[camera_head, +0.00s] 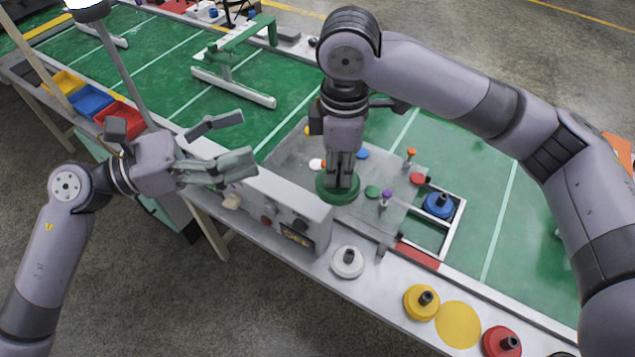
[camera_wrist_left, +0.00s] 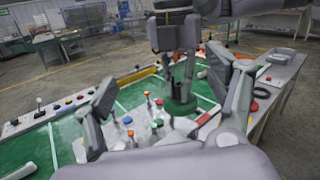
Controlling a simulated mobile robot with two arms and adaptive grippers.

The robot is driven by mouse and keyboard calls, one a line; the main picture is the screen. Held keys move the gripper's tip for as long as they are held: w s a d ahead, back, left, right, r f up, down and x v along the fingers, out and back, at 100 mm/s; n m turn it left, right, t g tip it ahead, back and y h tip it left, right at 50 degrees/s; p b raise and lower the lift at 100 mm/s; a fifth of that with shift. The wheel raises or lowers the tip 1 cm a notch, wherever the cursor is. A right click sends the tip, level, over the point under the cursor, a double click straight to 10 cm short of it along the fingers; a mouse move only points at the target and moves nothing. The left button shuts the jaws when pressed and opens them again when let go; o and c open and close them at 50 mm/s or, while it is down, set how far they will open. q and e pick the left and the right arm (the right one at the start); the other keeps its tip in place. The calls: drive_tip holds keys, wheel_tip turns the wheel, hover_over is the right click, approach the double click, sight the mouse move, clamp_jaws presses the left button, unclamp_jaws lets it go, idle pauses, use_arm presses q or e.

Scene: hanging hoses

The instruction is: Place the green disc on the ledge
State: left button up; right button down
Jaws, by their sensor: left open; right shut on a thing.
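The green disc (camera_head: 337,192) is in the grip of my right gripper (camera_head: 342,172), which points straight down and is shut on the disc's stem. The disc looks level, by the corner of the grey control box; its exact height is unclear. The left wrist view also shows the green disc (camera_wrist_left: 180,106) under the right gripper (camera_wrist_left: 176,80). My left gripper (camera_head: 240,143) is open and empty, left of the disc. The pale ledge (camera_head: 385,287) runs along the table's front edge. It carries a white disc (camera_head: 347,263), a yellow disc (camera_head: 420,302) and a red disc (camera_head: 500,342).
A flat yellow circle (camera_head: 458,325) lies bare between the yellow and red discs. A blue disc (camera_head: 438,206) sits at a white frame (camera_head: 458,222). The control box (camera_head: 290,215) and a grey panel (camera_head: 285,155) with coloured knobs are close by. A green stand (camera_head: 232,62) is further back.

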use_arm(q)
drive_tip(key=s+d+n+t+h, duration=0.2)
drive_tip(key=d+n, duration=0.1)
drive_tip(key=n, duration=0.4)
drive_tip(key=n+t+y, duration=0.8)
drive_tip(key=n+y, duration=0.2)
drive_tip(key=n, duration=2.5)
approach(339, 171)
drive_tip(key=a, duration=0.1)
drive_tip(key=x, duration=0.7)
drive_tip(key=f+x, duration=0.1)
drive_tip(key=x, duration=0.3)
drive_tip(key=shift+d+f, duration=0.1)
drive_tip(key=shift+d, duration=0.25)
drive_tip(key=shift+c, duration=0.3)
